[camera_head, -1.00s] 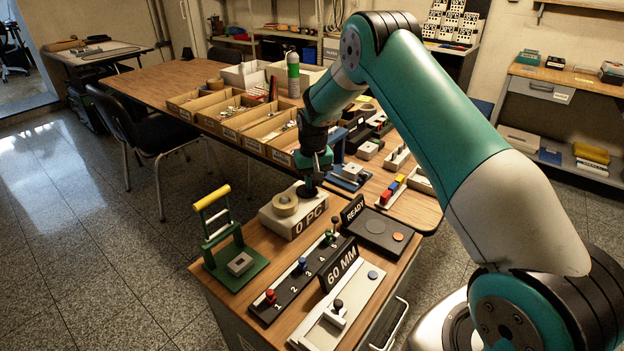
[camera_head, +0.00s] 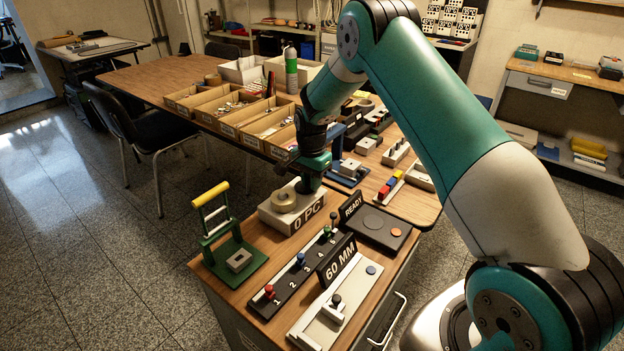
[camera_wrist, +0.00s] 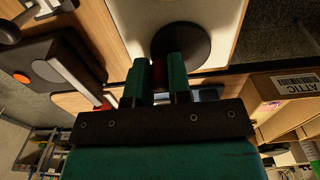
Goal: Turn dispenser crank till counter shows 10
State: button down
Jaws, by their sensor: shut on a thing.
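The dispenser (camera_head: 279,222) is a pale box on the near bench, with a beige ring-shaped part (camera_head: 284,199) on top. Its front counter (camera_head: 307,216) reads 0 PC. My gripper (camera_head: 309,187) is down at the dispenser's far right top corner and hides the crank there in the head view. In the wrist view, my gripper (camera_wrist: 158,75) is shut on a dark red piece (camera_wrist: 158,70), which looks like the crank's handle. A black round disc (camera_wrist: 184,42) lies on the pale dispenser top (camera_wrist: 205,14) just beyond the fingertips.
The READY sign (camera_head: 351,208) and a dark tray (camera_head: 376,228) stand right of the dispenser. A numbered strip with coloured knobs (camera_head: 284,291), a 60 MM gauge (camera_head: 325,316) and a green press (camera_head: 231,258) are nearer. Open wooden bins (camera_head: 228,127) stand behind.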

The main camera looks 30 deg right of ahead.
jog(key=shift+s+a+m, duration=0.1)
jog(key=shift+a+m, duration=0.1)
jog(key=shift+m, duration=1.4)
jog(key=c, duration=1)
grip_release()
jog(key=shift+c, duration=0.2)
jog(key=shift+r, duration=0.1)
notch_tip(320, 180, up, 17)
jog(key=shift+r+b, duration=0.15)
jog(key=shift+b, duration=0.25)
